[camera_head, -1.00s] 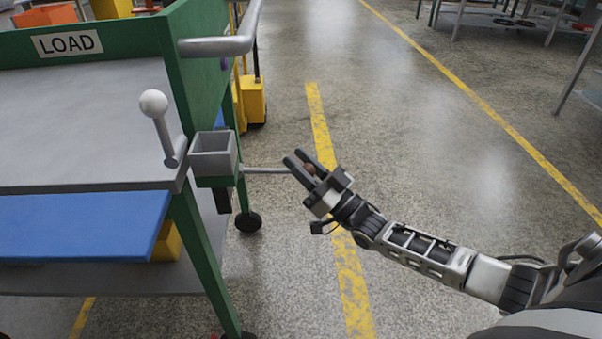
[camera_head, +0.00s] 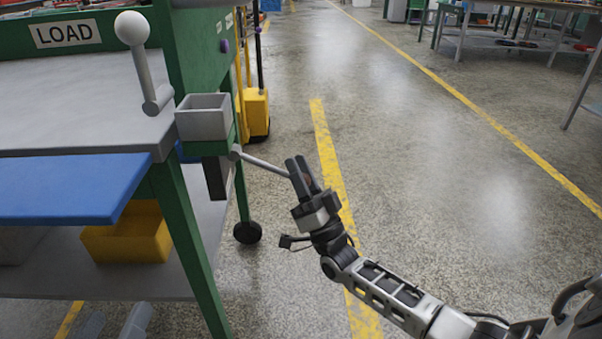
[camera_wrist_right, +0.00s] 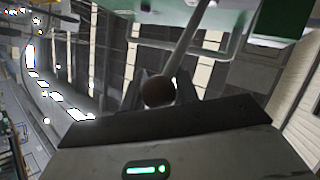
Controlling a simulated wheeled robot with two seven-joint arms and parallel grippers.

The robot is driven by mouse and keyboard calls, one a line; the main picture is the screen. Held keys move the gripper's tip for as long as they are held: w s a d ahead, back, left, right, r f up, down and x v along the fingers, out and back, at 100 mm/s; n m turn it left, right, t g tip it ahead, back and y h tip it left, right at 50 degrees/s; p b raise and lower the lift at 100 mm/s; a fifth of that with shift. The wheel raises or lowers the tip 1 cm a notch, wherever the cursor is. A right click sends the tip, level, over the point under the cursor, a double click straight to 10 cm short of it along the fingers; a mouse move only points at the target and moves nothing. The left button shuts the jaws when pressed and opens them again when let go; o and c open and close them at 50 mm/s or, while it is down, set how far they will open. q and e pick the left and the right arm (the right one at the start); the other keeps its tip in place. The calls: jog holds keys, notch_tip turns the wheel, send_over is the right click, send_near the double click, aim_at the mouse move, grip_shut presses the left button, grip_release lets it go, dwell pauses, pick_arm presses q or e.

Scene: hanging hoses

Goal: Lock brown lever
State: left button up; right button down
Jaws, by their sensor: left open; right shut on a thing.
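The brown lever has a grey rod (camera_head: 262,163) that runs from a pivot on the side of the green cart, sloping down to the right. Its brown ball knob (camera_head: 308,180) is mostly hidden between the dark fingers of my right gripper (camera_head: 303,172), which is shut on it. In the right wrist view the brown knob (camera_wrist_right: 158,92) sits between the fingers, with the rod (camera_wrist_right: 190,48) leading up and away.
The green cart (camera_head: 185,235) has a LOAD sign, a grey top and a blue panel (camera_head: 70,188). A white-knobbed lever (camera_head: 132,28) stands on it beside a grey box (camera_head: 203,117). A yellow bin (camera_head: 130,235) is on the lower shelf. The floor right of the cart is clear.

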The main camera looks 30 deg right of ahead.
jog(key=shift+a+f, duration=0.3)
jog(key=shift+f, duration=0.15)
jog(key=c, duration=1.1)
grip_release()
jog(key=shift+w, duration=0.1)
pick_arm(q)
jog(key=shift+w+a, duration=0.1)
pick_arm(e)
jog(key=shift+o, duration=0.2)
jog(key=shift+s+d+f, duration=0.15)
jog(key=shift+s, duration=0.05)
jog(key=v, duration=1.5)
jog(key=shift+s, duration=0.2)
pick_arm(q)
jog(key=shift+f, duration=0.15)
